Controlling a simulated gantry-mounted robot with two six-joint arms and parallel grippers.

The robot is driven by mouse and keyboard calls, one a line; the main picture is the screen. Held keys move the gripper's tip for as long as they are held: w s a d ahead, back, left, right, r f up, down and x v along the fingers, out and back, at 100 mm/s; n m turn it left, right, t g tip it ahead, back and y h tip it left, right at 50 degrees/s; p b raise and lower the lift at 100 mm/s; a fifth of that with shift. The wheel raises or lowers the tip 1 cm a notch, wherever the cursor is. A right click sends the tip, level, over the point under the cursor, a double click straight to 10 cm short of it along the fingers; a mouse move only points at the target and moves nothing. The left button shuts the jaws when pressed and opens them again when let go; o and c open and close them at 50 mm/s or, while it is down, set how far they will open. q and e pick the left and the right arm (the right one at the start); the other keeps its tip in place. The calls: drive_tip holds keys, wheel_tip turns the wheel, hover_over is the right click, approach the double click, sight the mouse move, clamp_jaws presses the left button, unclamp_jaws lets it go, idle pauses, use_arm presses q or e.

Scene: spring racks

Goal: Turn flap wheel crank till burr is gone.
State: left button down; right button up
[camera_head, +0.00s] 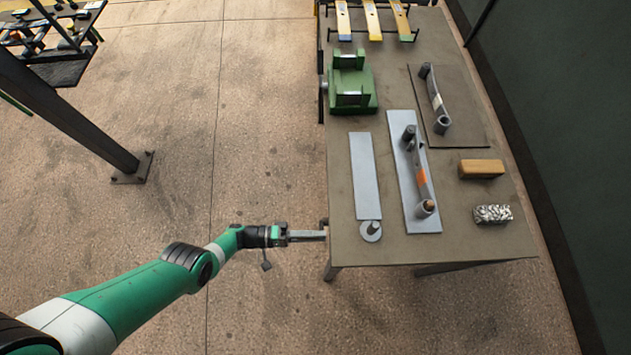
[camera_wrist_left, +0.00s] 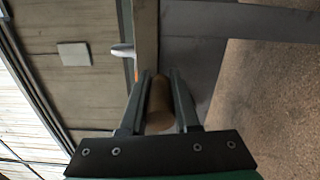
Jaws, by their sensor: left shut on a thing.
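My left gripper (camera_head: 322,234) is at the table's left front edge, its fingers pointing right. In the left wrist view its two fingers (camera_wrist_left: 161,80) are shut on a brown round crank handle (camera_wrist_left: 159,106). The crank's arm cannot be made out. A grey disc (camera_head: 371,231), perhaps the flap wheel, is on the table just right of the gripper. A curved grey spring leaf (camera_head: 421,165) with an eye at each end lies on a light plate (camera_head: 401,180). An orange patch (camera_head: 422,177) is on it; whether this is the burr I cannot tell. My right gripper is not in view.
A pale strip (camera_head: 365,175) lies behind the disc. A green fixture (camera_head: 351,88) stands farther back. A second spring (camera_head: 435,100) lies on a dark mat (camera_head: 472,122). A wooden block (camera_head: 481,168) and a speckled block (camera_head: 492,214) are at the right.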

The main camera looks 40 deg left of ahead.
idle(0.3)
use_arm(q)
drive_tip(key=c, duration=0.7)
unclamp_jaws()
drive_tip(key=shift+o, duration=0.2)
drive_tip(key=shift+a, duration=0.1)
